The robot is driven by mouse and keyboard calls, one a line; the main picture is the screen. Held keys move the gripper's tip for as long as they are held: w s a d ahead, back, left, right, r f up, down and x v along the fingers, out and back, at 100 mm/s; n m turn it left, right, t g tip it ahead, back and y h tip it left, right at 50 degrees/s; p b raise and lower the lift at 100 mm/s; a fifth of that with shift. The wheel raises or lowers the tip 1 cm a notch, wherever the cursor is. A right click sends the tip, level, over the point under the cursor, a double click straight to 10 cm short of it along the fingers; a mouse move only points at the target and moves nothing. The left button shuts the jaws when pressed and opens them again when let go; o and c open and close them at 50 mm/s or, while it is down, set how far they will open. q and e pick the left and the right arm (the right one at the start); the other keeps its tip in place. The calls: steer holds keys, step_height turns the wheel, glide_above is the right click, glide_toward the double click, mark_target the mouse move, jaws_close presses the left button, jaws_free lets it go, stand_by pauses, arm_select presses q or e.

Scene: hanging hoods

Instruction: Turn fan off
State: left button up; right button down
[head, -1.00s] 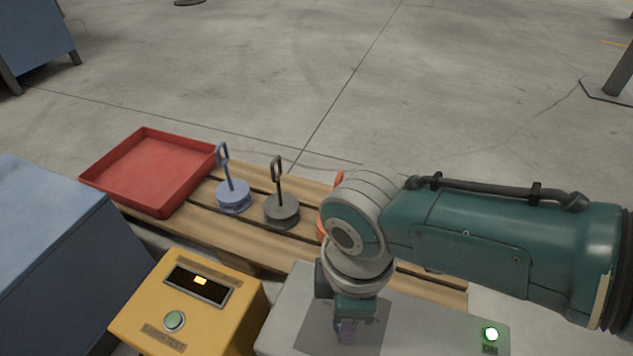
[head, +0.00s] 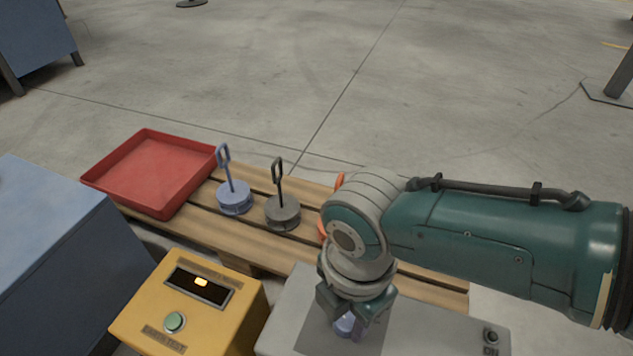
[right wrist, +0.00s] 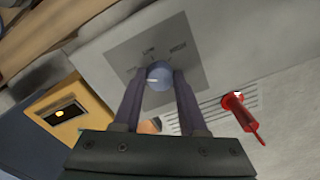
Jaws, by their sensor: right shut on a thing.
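The fan control box (head: 433,334) is a grey panel at the lower right of the head view. My right gripper (head: 347,322) points down over its darker square plate and is shut on a blue round knob (right wrist: 159,75). A round lamp (head: 491,337) marked ON sits at the box's right end and is dark. My left gripper is not in view.
A yellow box (head: 215,282) with a green button stands left of the grey box. Behind are a wooden pallet (head: 215,224), a red tray (head: 150,172), and blue (head: 235,197) and dark (head: 283,212) hooked weights. A red tool-like object (right wrist: 240,113) shows in the wrist view.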

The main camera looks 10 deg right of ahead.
mark_target(347, 320)
stand_by(0.5)
steer(key=shift+c, duration=2.2)
jaws_free()
step_height(347, 320, up, 10)
steer(key=p, duration=0.8)
